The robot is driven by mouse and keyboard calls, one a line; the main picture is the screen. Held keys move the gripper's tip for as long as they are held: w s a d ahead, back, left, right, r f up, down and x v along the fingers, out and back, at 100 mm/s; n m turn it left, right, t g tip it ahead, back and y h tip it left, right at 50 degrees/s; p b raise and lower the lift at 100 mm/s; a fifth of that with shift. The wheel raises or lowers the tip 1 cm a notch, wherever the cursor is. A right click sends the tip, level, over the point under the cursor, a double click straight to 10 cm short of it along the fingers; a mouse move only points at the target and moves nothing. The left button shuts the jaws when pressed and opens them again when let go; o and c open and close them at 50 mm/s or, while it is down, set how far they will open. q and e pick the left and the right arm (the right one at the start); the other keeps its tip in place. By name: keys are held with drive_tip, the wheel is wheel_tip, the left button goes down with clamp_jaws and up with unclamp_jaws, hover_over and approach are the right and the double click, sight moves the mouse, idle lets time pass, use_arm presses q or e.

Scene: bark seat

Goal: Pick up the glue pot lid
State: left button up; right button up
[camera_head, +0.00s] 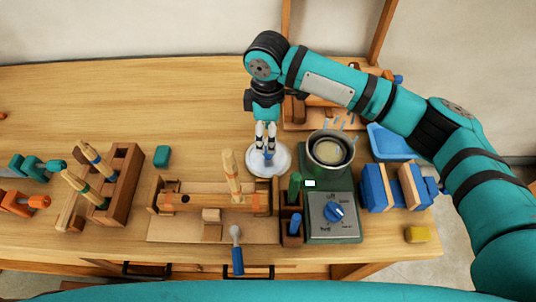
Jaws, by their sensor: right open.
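The glue pot lid (281,162) looks like a pale round disc with a blue knob (268,155), lying on the wooden bench. My right gripper (267,143) points down over the lid, with its open fingers at the knob. I cannot tell whether the fingers touch it. The glue pot (330,149) stands uncovered to the right on a green heater base (333,229) with a blue dial. My left gripper is out of view.
A wooden jig (180,199) with an upright brush-like stick stands in front of the lid. A tool rack (124,196) is at left. Blue clamped blocks (376,188) and a blue tray (390,142) lie right of the pot. The bench's back left is clear.

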drive_tip(key=shift+f, duration=0.95)
wheel_tip(320, 180, down, 4)
drive_tip(key=shift+s+d+r+p, duration=0.1)
drive_tip(key=shift+r+p, duration=0.05)
drive_tip(key=shift+p, duration=0.55)
drive_tip(key=shift+f, duration=0.6)
clamp_jaws()
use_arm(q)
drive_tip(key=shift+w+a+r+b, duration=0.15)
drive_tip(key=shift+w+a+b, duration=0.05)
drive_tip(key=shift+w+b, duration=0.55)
use_arm(e)
wheel_tip(320, 180, up, 10)
drive_tip(key=shift+r, duration=0.1)
